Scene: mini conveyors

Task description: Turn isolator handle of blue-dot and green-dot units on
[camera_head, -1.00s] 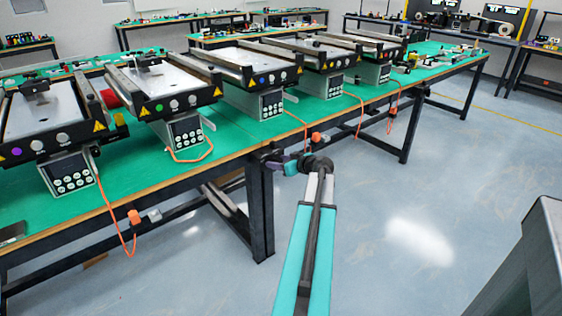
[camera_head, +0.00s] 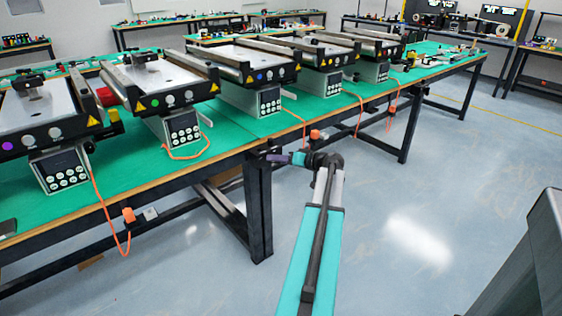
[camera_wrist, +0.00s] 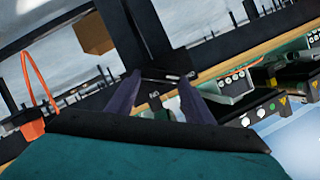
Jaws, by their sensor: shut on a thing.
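The green-dot unit (camera_head: 170,97) and the blue-dot unit (camera_head: 258,76) stand side by side on the green-topped bench, each with a keypad box below its front. My gripper (camera_head: 268,156) is low at the bench's front edge, by the dark leg between these units. In the wrist view my gripper (camera_wrist: 162,80) has its two purple fingers on either side of a small dark part (camera_wrist: 166,76) and is shut on it. Small white lettering shows there. I cannot make out the handle's shape or its angle. A green dot shows on a unit front (camera_wrist: 272,106) at right.
Orange cables hang from the units to orange plugs (camera_head: 128,215) below the bench edge. A purple-dot unit (camera_head: 60,125) stands at left; more units stand farther right. Dark bench legs (camera_head: 258,210) and rails are close to my gripper. The floor (camera_head: 410,200) at right is clear.

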